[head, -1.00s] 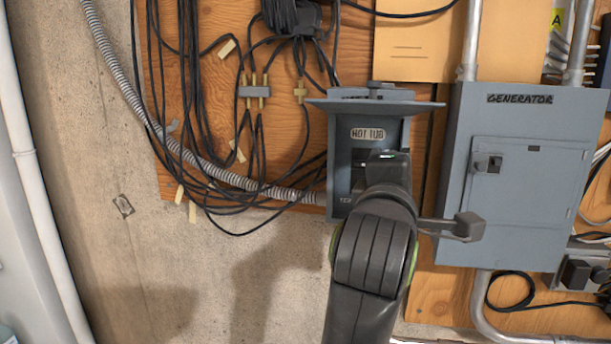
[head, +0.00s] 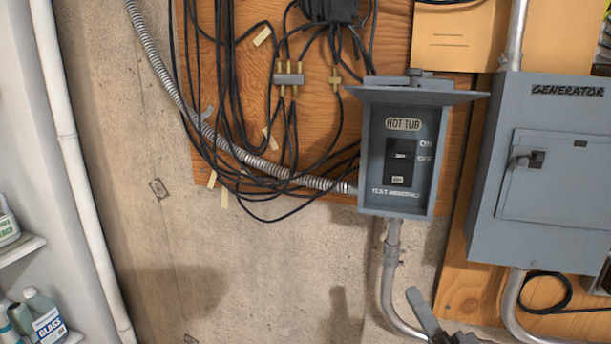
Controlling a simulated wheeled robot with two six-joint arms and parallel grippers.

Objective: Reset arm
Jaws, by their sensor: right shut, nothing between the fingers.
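My right gripper (head: 432,318) shows only in part at the bottom edge of the head view, right of centre. It is shut and empty, below the grey hot tub breaker box (head: 434,165) and apart from it. The box's lid (head: 418,95) is raised and sticks out at the top. Inside is a black breaker switch (head: 399,160) with a label above it and a test label below. The rest of my right arm is out of the picture. My left gripper is not in view.
A grey generator panel (head: 560,165) with its door shut is at the right. A metal conduit (head: 389,270) runs down from the breaker box. Black cables (head: 235,120) hang on the wooden board at the left. Shelves with bottles (head: 45,318) stand at far left.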

